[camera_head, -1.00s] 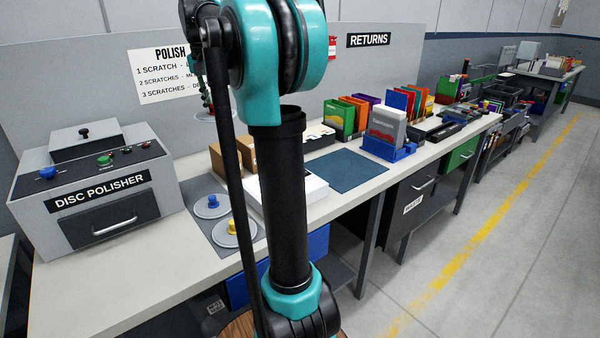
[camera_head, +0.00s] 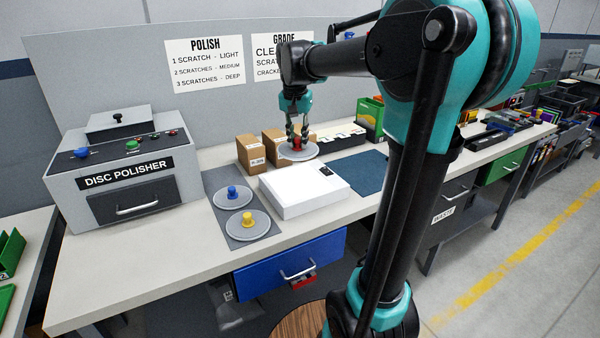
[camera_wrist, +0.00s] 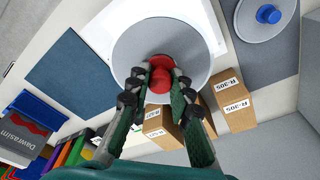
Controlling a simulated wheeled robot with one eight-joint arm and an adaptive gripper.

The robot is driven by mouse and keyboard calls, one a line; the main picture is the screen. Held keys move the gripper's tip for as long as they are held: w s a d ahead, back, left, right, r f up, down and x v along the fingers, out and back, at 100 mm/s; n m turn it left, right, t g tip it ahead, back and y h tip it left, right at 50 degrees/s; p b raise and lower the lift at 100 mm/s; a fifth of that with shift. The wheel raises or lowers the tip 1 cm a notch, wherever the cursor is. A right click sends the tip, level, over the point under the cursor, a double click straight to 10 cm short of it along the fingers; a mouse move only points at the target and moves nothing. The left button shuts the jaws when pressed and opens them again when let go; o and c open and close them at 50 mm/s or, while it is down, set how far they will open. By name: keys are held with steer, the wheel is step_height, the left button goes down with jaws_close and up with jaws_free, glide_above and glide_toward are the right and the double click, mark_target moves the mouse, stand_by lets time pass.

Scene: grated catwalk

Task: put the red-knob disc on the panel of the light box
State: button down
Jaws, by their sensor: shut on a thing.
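My gripper (camera_head: 297,138) is shut on the red knob of a grey disc (camera_head: 301,154). It holds the disc level above the bench, behind the light box (camera_head: 296,187), a low white box with a flat top. In the wrist view my gripper (camera_wrist: 153,92) grips the red knob (camera_wrist: 160,72), and the disc (camera_wrist: 135,45) covers part of the white light box (camera_wrist: 95,45). The far edge of the light box panel is close to the disc in the head view.
A grey mat (camera_head: 222,212) left of the light box bears a blue-knob disc (camera_head: 232,198) and a yellow-knob disc (camera_head: 248,226). Cardboard boxes (camera_head: 250,154) stand behind. A blue mat (camera_head: 361,173) lies to the right. The disc polisher (camera_head: 125,165) stands at left.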

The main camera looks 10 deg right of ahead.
step_height(320, 180, down, 11)
steer(key=shift+a+f, duration=0.1)
stand_by(0.3)
steer(key=shift+f, duration=0.1)
steer(key=c, duration=1.4)
jaws_free()
steer(key=shift+o, duration=0.2)
steer(key=r, duration=0.4)
steer(key=s+r, duration=0.1)
steer(key=r, duration=0.7)
steer(key=shift+s+a+r, duration=0.1)
steer(key=shift+s+a, duration=0.2)
steer(key=shift+a, duration=0.1)
